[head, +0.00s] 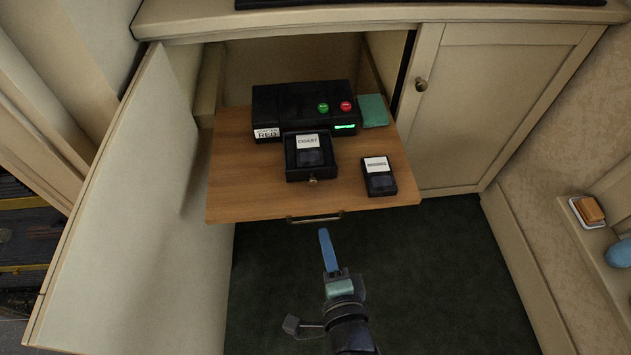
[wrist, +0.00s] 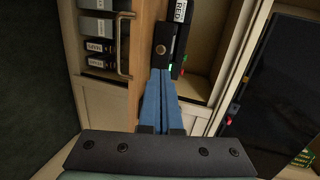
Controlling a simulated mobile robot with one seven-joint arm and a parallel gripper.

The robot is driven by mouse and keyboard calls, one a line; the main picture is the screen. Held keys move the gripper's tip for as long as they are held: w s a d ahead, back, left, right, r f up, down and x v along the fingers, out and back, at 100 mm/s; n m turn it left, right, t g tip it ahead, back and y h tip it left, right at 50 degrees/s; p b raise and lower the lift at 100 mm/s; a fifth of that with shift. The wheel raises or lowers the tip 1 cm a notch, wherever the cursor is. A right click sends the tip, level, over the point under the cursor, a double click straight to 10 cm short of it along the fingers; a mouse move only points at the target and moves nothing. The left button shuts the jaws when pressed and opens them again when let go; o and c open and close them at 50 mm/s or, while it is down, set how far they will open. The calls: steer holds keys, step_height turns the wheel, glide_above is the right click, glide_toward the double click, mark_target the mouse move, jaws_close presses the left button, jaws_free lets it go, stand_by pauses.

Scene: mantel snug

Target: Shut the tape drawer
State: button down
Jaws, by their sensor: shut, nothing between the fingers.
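The tape drawer (head: 311,173) is a small black drawer standing out from the front of a black machine (head: 296,98). A tape labelled COAST (head: 308,148) lies in it, and a small brass knob is on its front. The drawer front (wrist: 165,46) also shows in the wrist view, just beyond the fingertips. My gripper (head: 326,238) has blue fingers closed together, empty, in front of the shelf's near edge. The closed fingers (wrist: 160,75) point toward the drawer front in the wrist view; I cannot tell the exact gap.
The machine stands on a wooden pull-out shelf (head: 240,185) with a bar handle (head: 314,218) at its front edge. A second black tape (head: 379,178) lies right of the drawer, and a green block (head: 374,110) lies behind. An open cabinet door (head: 125,200) stands at left.

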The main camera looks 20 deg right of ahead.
steer(key=b, duration=0.3)
glide_toward(314, 185)
steer(key=x, duration=0.5)
steer(key=shift+w+f, duration=0.15)
steer(key=shift+f, duration=0.1)
steer(key=shift+w+d, duration=0.15)
steer(key=shift+w, duration=0.4)
